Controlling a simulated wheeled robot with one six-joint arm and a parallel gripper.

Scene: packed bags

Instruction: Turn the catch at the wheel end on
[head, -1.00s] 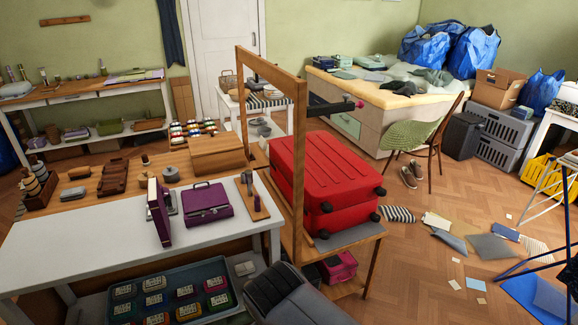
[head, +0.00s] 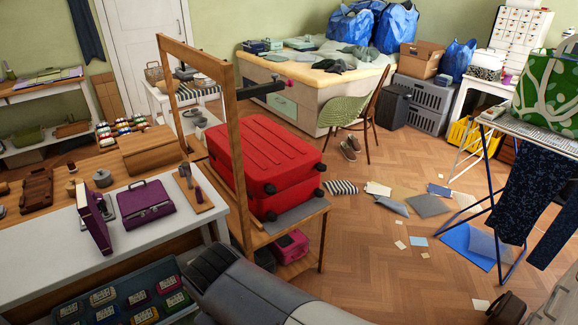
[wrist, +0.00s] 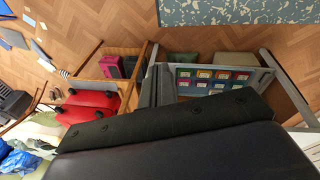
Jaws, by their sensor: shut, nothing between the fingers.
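A red hard-shell suitcase (head: 265,150) lies flat on a low wooden bench, behind a wooden upright frame. Dark wheels (head: 270,188) show at the corners of its right-hand end. I cannot make out a catch at that end. The suitcase also shows in the wrist view (wrist: 88,105), at the left and partly covered by my gripper.
The wooden frame (head: 236,150) stands upright at the suitcase's left. A white worktable (head: 150,225) holds purple cases. A drying rack (head: 495,200) stands right.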

